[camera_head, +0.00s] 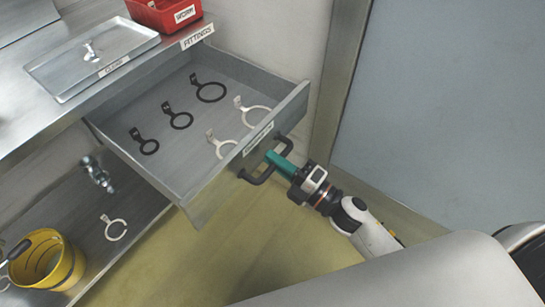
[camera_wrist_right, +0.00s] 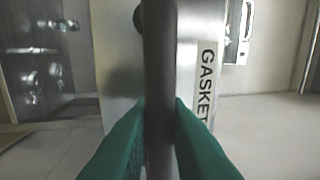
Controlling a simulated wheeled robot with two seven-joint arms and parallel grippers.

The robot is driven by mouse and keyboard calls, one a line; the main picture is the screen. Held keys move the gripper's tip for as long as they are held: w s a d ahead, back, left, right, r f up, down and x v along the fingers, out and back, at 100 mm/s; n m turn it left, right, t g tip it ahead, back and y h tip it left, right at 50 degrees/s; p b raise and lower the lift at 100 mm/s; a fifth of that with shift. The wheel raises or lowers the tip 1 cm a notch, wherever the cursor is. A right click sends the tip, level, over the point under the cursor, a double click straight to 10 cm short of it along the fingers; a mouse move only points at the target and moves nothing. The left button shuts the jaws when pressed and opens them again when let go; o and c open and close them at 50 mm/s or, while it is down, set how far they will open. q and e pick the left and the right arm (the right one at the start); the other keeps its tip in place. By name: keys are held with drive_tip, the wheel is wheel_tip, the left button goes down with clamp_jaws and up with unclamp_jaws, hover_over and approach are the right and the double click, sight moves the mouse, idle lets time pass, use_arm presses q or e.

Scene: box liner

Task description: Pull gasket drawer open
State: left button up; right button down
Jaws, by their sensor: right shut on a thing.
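The gasket drawer (camera_head: 215,185) stands pulled out from under the counter, its inside open to view. Several ring gaskets with tabs lie in it: black ones (camera_head: 178,118) on the left and white ones (camera_head: 221,146) nearer the front. A dark bar handle (camera_head: 256,178) is on its front, and the label (camera_wrist_right: 207,85) reads "GASKET" in the right wrist view. My right gripper (camera_head: 276,160) has green fingers shut on the handle, one on each side of the bar (camera_wrist_right: 160,80). My left gripper is not in view.
Below, a shelf (camera_head: 112,250) holds a yellow bucket (camera_head: 62,265), a white ring (camera_head: 114,229) and a metal fitting (camera_head: 98,173). Floor in front of the drawer is clear.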

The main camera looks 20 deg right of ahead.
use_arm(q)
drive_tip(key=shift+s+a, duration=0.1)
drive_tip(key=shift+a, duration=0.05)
use_arm(e)
drive_tip(key=c, duration=1.5)
unclamp_jaws()
drive_tip(key=shift+s+d+f, duration=0.1)
drive_tip(key=shift+s+d, duration=0.1)
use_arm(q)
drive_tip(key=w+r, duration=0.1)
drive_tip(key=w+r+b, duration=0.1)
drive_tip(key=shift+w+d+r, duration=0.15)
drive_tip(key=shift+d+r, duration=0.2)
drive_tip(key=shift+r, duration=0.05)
use_arm(e)
drive_tip(key=v, duration=1.1)
drive_tip(key=shift+s+d, duration=0.15)
